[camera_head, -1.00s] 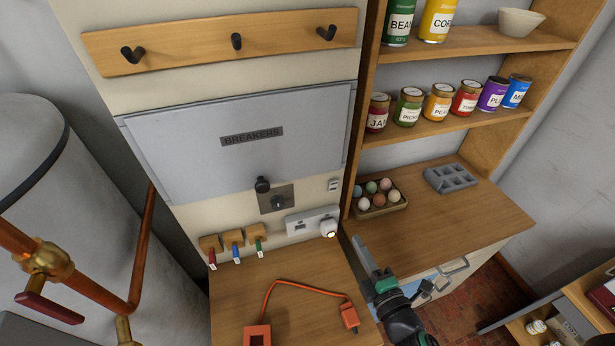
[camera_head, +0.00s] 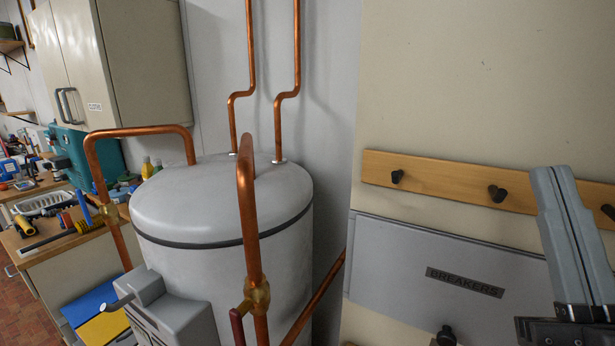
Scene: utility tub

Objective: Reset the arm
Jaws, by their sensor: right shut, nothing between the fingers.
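My right gripper (camera_head: 566,225) shows large at the right edge of the head view. Its grey fingers point up and lie together with nothing between them. It stands in front of the wooden hook rail (camera_head: 447,187) and the right part of the grey breaker panel (camera_head: 425,278), hiding some of both. I cannot tell whether it touches either. My left gripper is not in view.
A grey-white tank (camera_head: 222,215) with copper pipes (camera_head: 250,215) stands left of the panel. A grey box (camera_head: 168,305) sits at its front. A cluttered bench (camera_head: 75,240) and a wall cabinet (camera_head: 130,60) are at the far left.

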